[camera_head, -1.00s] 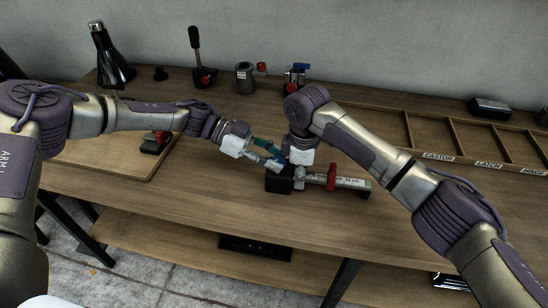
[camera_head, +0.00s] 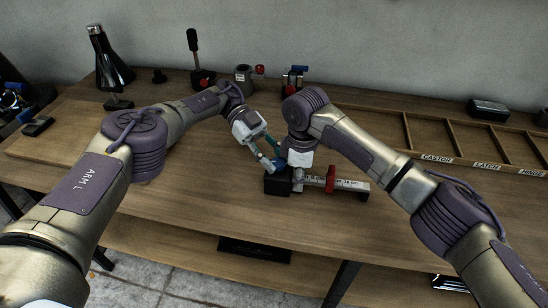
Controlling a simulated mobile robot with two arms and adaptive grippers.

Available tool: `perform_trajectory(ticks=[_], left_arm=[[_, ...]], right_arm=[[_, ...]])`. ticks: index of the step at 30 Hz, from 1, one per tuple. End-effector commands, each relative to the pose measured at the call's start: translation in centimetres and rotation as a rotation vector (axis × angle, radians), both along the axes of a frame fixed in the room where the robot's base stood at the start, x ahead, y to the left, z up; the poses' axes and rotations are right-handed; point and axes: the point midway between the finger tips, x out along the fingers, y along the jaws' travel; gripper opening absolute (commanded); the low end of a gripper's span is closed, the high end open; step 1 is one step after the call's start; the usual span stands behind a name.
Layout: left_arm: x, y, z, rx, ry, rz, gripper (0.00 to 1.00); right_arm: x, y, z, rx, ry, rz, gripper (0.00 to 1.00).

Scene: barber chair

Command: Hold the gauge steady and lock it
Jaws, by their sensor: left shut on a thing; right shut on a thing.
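The gauge lies on the workbench, with a black block (camera_head: 275,187) at its left end and a pale marked bar (camera_head: 350,184) running right. A red slider (camera_head: 330,178) stands upright on the bar. A blue part (camera_head: 280,164) shows at the top of the block. My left gripper (camera_head: 273,160) comes in from the upper left and is shut at this blue part, which it partly hides. My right gripper (camera_head: 298,180) points down from above and is shut on the gauge beside the block. Its fingers hide the part of the gauge between them.
A divided wooden tray (camera_head: 407,131) with labels lies at the right. A wooden board (camera_head: 62,120) lies at the left, partly behind my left arm. A black lever device (camera_head: 203,78), a grey fitting (camera_head: 243,76) and a blue-handled valve (camera_head: 294,77) stand at the back. The front bench strip is clear.

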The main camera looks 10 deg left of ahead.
Motion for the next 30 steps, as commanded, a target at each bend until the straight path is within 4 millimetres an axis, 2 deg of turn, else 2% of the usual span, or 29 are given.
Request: perform_trajectory(ticks=[13,14,18,30], left_arm=[[-0.03,-0.09,0.04,-0.002,0.001,-0.008,0.00],[-0.03,-0.09,0.04,-0.002,0.002,-0.008,0.37],[-0.04,-0.07,0.04,-0.002,0.002,-0.008,0.59],[-0.04,-0.01,0.02,-0.001,0.002,-0.007,0.59]], right_arm=[[-0.07,0.22,0.09,0.005,0.000,0.004,0.00],[-0.07,0.22,0.10,0.005,-0.001,0.003,0.00],[-0.04,0.18,0.09,0.005,-0.001,0.003,0.00],[0.03,0.05,0.08,0.002,-0.001,0.000,0.00]])
